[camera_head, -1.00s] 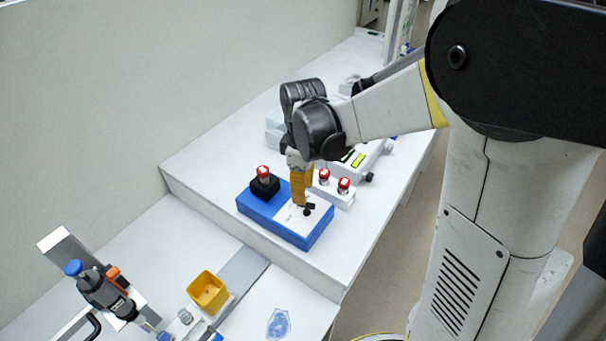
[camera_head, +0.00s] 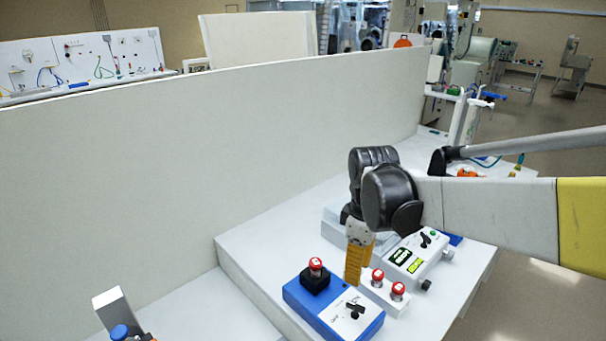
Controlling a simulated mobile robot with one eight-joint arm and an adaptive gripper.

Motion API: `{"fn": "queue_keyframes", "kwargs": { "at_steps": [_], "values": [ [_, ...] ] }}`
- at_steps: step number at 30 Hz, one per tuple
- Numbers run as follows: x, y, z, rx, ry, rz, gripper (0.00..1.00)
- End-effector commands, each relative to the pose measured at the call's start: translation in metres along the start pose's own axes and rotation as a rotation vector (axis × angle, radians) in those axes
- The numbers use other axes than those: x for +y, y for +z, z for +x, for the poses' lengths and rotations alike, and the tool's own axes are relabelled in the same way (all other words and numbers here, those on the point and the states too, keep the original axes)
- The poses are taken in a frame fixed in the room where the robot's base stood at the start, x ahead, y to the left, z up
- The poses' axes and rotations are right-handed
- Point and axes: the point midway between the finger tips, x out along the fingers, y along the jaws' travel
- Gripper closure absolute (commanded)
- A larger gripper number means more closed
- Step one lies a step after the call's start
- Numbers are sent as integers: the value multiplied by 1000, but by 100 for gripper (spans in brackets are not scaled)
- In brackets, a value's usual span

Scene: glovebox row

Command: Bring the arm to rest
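My gripper (camera_head: 353,278) hangs from the black wrist of my arm over the raised white bench (camera_head: 262,262). Its yellow-orange fingers point down, just behind the blue box (camera_head: 303,298) and beside the white block with red-topped parts (camera_head: 392,302). The fingers look close together from this side; the gap between them is hidden, and I see nothing held. I cannot tell whether the tips touch anything. The blue box carries a black holder with a red-topped part (camera_head: 315,268) and a white panel with a black knob (camera_head: 355,309).
A grey-white device (camera_head: 413,257) with green displays stands right of my gripper. A tall pale partition (camera_head: 200,150) runs behind the bench. A lower white surface (camera_head: 200,310) lies at left, with a blue-capped item (camera_head: 119,332) at the bottom edge. Open floor lies right.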

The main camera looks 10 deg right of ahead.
Motion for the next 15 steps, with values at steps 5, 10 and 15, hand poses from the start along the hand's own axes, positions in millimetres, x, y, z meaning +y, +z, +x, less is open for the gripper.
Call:
{"fn": "queue_keyframes", "kwargs": {
  "at_steps": [5, 10, 15],
  "values": [
    [-21, 18, -8, 70, 78, 159, 68],
    [-52, 44, -11, 219, 187, 430, 68],
    [-78, 65, -3, 390, 256, 681, 68]
  ]
}}
